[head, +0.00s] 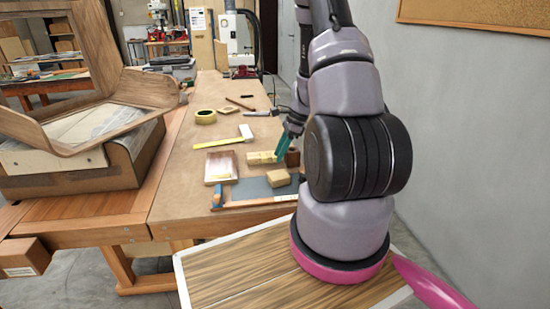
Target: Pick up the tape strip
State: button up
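A thin yellow strip (218,143) lies flat on the brown workbench, with a pale block-like piece (246,132) at its right end. It looks most like the tape strip, but at this size I cannot be sure. My gripper (281,153) has teal fingers and points down over the bench, to the right of the strip and apart from it. The fingers are close to a yellowish block (261,158); whether they touch it is unclear. They are small and seen from the side, so their opening does not show.
A yellow tape roll (205,117) lies farther back. A shallow wooden tray (220,167), a tan block (278,178) on a dark mat (249,189) and a brown cylinder (292,157) stand nearer. A bent wooden form (85,110) fills the left. The bench (176,187) is clear at its left edge.

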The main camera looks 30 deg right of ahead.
jog(key=shift+a+f, duration=0.1)
jog(key=shift+f, duration=0.2)
grip_shut()
jog(key=shift+r, duration=0.1)
notch_tip(320, 180, up, 14)
jog(key=shift+r, duration=0.2)
dwell(1.3)
jog(key=shift+r, duration=0.2)
dwell(0.3)
